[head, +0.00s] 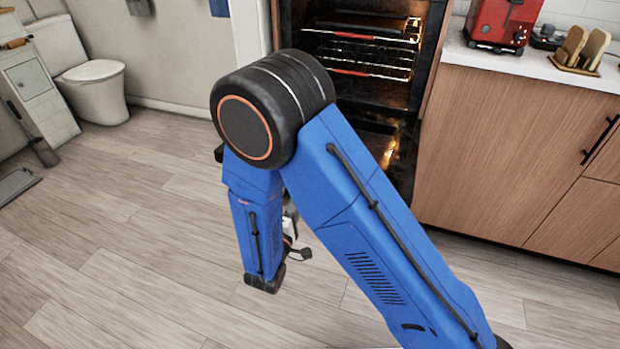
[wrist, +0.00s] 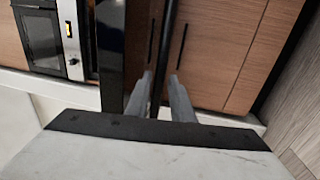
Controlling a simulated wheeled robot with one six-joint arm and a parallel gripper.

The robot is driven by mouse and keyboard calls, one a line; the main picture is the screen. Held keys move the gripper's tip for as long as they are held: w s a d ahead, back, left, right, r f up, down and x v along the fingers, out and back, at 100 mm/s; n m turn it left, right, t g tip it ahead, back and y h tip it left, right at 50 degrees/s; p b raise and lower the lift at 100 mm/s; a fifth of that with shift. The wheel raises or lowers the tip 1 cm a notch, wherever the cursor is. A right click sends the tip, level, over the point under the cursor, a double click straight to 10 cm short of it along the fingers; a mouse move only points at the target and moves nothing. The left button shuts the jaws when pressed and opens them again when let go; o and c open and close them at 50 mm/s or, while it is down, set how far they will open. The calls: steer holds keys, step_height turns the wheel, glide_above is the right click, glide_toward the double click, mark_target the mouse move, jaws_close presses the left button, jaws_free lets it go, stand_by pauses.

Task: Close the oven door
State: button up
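The oven (head: 362,60) stands behind my arm in the head view. Its cavity is uncovered, with lit wire racks (head: 365,68) inside. A second glowing area (head: 385,135) shows below, partly behind my arm. My gripper is mostly hidden behind my blue arm there.
Wooden cabinets (head: 515,150) and a white counter (head: 560,67) with a red toaster (head: 503,22) stand right of the oven. A toilet (head: 90,80) is at the far left. The wooden floor (head: 110,220) left of my arm is clear.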

steer(key=x, duration=0.7)
steer(key=shift+w, duration=0.2)
jaws_close()
